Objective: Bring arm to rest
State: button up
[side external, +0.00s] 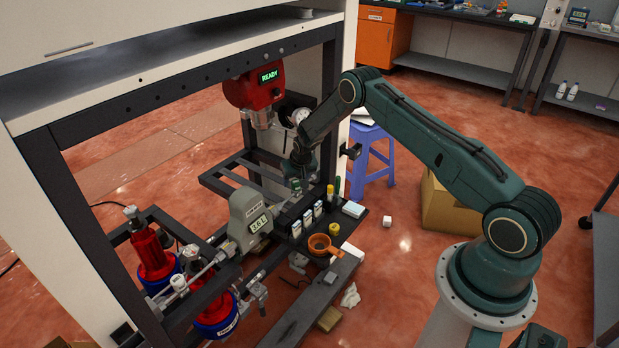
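My green arm reaches from its base at the lower right up and over to the workbench frame. My gripper (297,186) points down above the black shelf, just right of the grey dispenser (246,216) with a lit number display. The gripper is small and dark here, and its fingers are partly lost against the parts around it. I cannot tell whether it is open or holds anything.
A red machine head (254,92) reading READY hangs behind the gripper. Small bottles (307,217), an orange cup (320,244) and a yellow cylinder (330,194) stand close by. A blue stool (371,160) and a cardboard box (447,208) stand on the floor beyond.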

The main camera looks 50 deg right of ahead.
jog(key=o, duration=0.3)
jog(key=shift+r, duration=0.2)
jog(key=shift+r, duration=2.8)
